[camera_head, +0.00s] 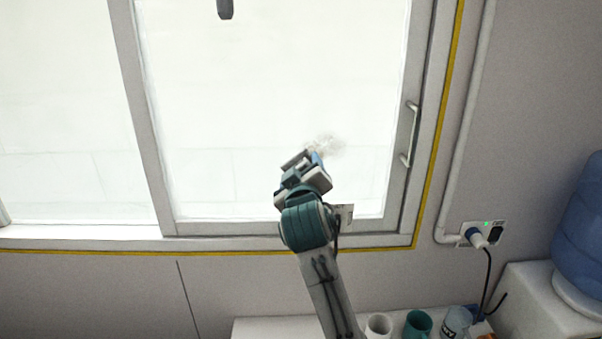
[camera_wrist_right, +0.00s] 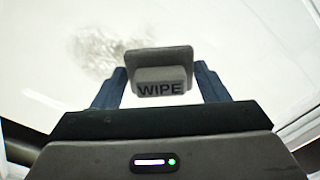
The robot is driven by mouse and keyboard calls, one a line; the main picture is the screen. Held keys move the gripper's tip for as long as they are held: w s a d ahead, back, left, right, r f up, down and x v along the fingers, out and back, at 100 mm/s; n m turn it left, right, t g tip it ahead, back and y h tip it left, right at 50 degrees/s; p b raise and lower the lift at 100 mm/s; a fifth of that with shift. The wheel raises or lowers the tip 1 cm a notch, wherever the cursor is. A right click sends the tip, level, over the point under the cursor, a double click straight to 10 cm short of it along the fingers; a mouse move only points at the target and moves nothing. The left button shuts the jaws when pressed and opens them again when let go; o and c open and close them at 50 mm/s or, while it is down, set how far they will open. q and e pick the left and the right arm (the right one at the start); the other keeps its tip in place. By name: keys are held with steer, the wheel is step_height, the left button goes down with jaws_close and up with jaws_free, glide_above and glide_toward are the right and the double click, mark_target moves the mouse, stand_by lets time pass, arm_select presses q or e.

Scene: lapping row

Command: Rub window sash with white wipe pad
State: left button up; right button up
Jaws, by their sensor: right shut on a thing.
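The window sash (camera_head: 270,90) is a large bright pane in a grey frame with an upright handle (camera_head: 410,135) on its right side. A greyish smudge (camera_head: 326,147) shows on the glass; in the right wrist view the smudge (camera_wrist_right: 100,50) is at the upper left, beside the pad. My right gripper (camera_head: 312,162) is raised in front of the lower part of the pane. In the right wrist view its two blue fingers are shut on the white wipe pad (camera_wrist_right: 160,80), marked "WIPE". I cannot tell whether the pad touches the glass. My left gripper is not in view.
A white counter (camera_head: 265,328) below the window holds a white mug (camera_head: 379,325), a teal mug (camera_head: 418,325) and a patterned cup (camera_head: 457,322). A socket with a plug (camera_head: 480,235) and a blue water bottle (camera_head: 583,235) are at right. A small dark object (camera_head: 225,9) shows at the top edge.

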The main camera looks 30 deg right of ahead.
steer(key=shift+w+d, duration=0.35)
steer(key=shift+w, duration=0.15)
